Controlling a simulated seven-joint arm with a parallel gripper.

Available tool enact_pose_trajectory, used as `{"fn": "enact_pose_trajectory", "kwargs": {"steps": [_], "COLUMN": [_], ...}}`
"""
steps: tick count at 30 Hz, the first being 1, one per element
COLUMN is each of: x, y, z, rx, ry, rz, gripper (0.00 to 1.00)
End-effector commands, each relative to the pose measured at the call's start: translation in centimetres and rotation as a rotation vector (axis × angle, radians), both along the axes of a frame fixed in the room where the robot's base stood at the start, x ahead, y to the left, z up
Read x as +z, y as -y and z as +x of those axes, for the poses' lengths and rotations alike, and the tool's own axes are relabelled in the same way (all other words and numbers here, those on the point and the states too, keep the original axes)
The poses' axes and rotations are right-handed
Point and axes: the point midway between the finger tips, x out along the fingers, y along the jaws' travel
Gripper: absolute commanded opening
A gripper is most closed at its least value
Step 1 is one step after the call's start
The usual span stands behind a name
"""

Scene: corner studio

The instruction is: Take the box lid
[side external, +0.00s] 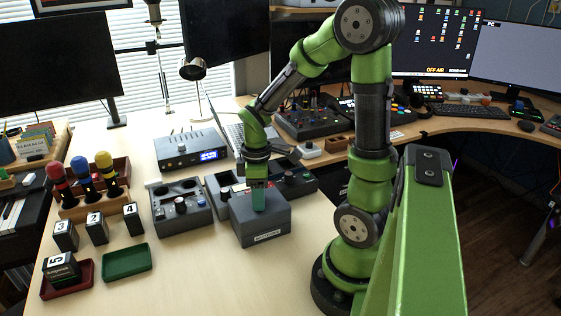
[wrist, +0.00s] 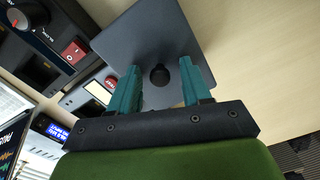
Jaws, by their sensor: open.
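The box (side external: 262,228) is dark grey with a pale label on its front and sits on the wooden table. Its lid (wrist: 150,35) is a flat grey square with a round black knob (wrist: 159,76) in the middle. My gripper (side external: 259,196) is over the box with its fingers pointing down. In the wrist view, the teal fingers of my gripper (wrist: 160,66) are open, one on each side of the knob, with gaps to both. The knob is hidden behind the fingers in the side view. I cannot tell how far the fingertips are above the lid.
Grey control units (side external: 181,207) stand close on the left and behind the box. Numbered blocks (side external: 96,228), a green tray (side external: 126,261) and a red tray (side external: 68,280) are at the left. The table in front of the box is clear.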

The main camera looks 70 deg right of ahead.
Motion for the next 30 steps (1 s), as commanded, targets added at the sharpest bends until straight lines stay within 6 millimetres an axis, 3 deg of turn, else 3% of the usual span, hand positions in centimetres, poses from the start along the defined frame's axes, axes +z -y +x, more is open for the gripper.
{"fn": "enact_pose_trajectory", "kwargs": {"steps": [2, 11, 22, 30], "x": [0.0, 0.1, 0.6, 5.6], "y": [0.0, 0.0, 0.0, 0.0], "z": [0.0, 0.0, 0.1, 0.1], "rx": [0.000, 0.001, 0.001, 0.001], "ry": [0.000, 0.000, 0.003, 0.008], "rz": [0.000, 0.000, -0.002, -0.003], "gripper": [0.46, 0.01, 0.00, 0.00]}}
